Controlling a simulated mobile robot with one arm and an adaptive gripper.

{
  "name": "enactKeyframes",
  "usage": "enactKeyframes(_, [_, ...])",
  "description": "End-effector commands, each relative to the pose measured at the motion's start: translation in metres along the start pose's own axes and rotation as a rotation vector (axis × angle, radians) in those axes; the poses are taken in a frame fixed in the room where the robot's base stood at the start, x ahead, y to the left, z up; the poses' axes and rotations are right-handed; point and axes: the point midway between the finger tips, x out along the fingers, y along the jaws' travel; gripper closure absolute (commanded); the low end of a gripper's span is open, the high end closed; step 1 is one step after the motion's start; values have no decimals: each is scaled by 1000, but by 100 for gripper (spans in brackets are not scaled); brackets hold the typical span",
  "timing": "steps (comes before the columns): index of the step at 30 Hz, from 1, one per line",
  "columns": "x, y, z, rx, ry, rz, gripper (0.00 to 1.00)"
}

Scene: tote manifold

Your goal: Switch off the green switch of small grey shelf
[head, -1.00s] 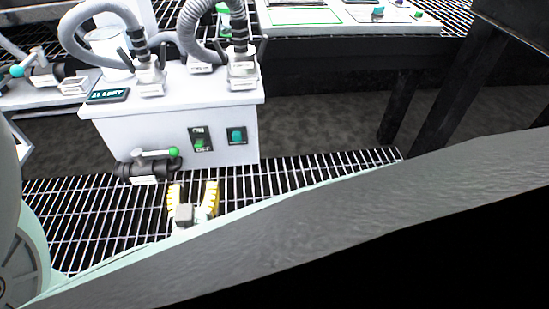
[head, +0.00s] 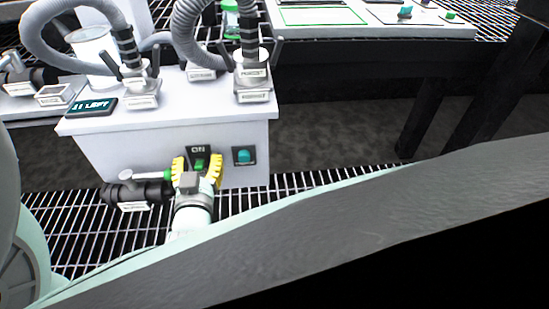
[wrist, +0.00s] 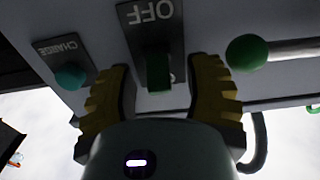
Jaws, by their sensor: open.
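The small grey shelf (head: 120,150) stands at left in the head view, a pale box with hoses on top. Its green switch (head: 201,164) sits on a dark plate on the front face, with "ON" showing above it. In the wrist view the green switch (wrist: 159,72) sits below upside-down "OFF" lettering on its plate (wrist: 150,25). My gripper (head: 197,167) is open, its yellow fingers on either side of the switch. In the wrist view my gripper (wrist: 158,85) also straddles the switch; I cannot tell whether it touches.
A teal button (head: 244,156) marked "CHARGE" in the wrist view (wrist: 70,75) is beside the switch. A black valve with a green-tipped handle (head: 135,190) is left of my gripper. A grated floor lies below, and a white-topped bench (head: 380,28) stands behind right.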

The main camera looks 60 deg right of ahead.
Motion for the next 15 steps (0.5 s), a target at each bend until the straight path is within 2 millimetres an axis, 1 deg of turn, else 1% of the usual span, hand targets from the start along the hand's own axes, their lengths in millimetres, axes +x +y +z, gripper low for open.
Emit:
enactKeyframes(3, [0, 1, 0, 0, 0, 4, 50])
enactKeyframes(4, [0, 1, 0, 0, 0, 4, 45])
enactKeyframes(15, [0, 1, 0, 0, 0, 3, 84])
